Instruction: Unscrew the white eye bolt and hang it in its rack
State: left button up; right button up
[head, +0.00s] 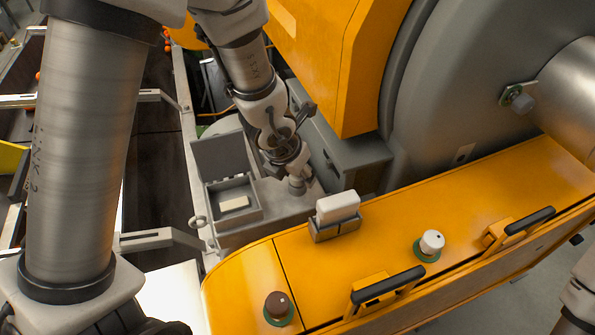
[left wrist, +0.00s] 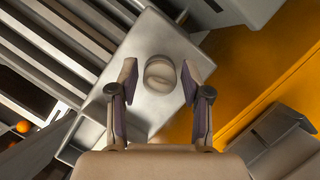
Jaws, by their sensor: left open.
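My left gripper (head: 296,178) is open over a short, pale grey round piece (head: 297,187) on a grey ledge beside the big machine. In the left wrist view this round piece (left wrist: 160,75) has a band across its top and stands between the spread fingers (left wrist: 160,85), apart from both. I cannot tell for sure whether it is the white eye bolt. A small ring (head: 198,222) stands at the left edge of the grey ledge. I cannot make out with certainty which part is the rack. Only a piece of my right arm shows at the right edge.
An open grey box (head: 233,213) with a pale block in it stands left of the gripper. The yellow housing (head: 400,215) in front carries a white block in a holder (head: 338,210), a white knob (head: 432,243), a brown knob (head: 279,307) and black handles (head: 388,286).

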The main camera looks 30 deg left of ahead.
pick_arm(q)
jog(key=shift+m+h, duration=0.5)
jog(key=shift+m, duration=0.6)
jog(key=shift+m+h, duration=0.3)
jog(key=shift+m, duration=0.4)
jog(key=shift+m+g+h, duration=0.5)
jog(key=shift+m, duration=1.3)
jog(key=c, duration=0.6)
jog(key=shift+c, duration=0.2)
